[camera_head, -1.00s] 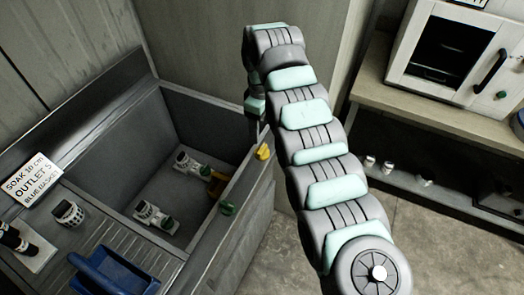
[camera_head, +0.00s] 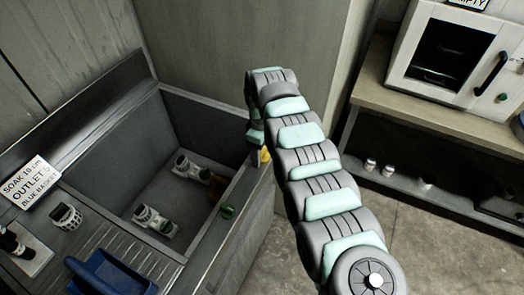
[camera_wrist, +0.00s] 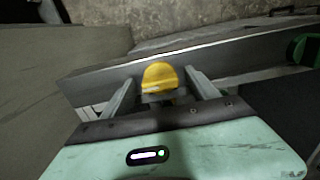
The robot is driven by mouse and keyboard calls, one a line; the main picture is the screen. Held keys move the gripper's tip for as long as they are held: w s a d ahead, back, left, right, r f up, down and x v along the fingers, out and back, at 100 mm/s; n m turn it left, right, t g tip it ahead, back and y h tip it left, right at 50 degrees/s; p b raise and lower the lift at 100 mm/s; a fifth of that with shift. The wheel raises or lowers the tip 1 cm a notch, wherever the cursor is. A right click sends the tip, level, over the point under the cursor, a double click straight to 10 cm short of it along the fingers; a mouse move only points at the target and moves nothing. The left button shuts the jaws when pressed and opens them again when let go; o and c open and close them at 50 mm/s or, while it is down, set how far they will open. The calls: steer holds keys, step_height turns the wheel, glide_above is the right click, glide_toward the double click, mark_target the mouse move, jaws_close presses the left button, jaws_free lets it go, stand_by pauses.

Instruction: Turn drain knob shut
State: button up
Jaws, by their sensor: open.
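A yellow knob (camera_wrist: 160,76) sits on the sink's front rim (camera_wrist: 225,58) in the wrist view. It lies between the two fingers of my gripper (camera_wrist: 158,85), which are apart with space on each side of it. In the head view the yellow knob (camera_head: 265,156) is partly hidden behind my arm. A green knob (camera_head: 227,211) is on the same rim, nearer the camera, and it also shows at the right of the wrist view (camera_wrist: 304,50). Which knob is the drain knob cannot be told from the frames.
The sink basin (camera_head: 165,150) holds white and grey fittings (camera_head: 155,218). A blue basket (camera_head: 105,275) and a sign (camera_head: 32,182) lie on the drainboard. A bench with a white oven (camera_head: 455,60) stands at right. Floor is clear between.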

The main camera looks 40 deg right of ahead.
steer(key=c, duration=1.4)
steer(key=shift+o, duration=0.2)
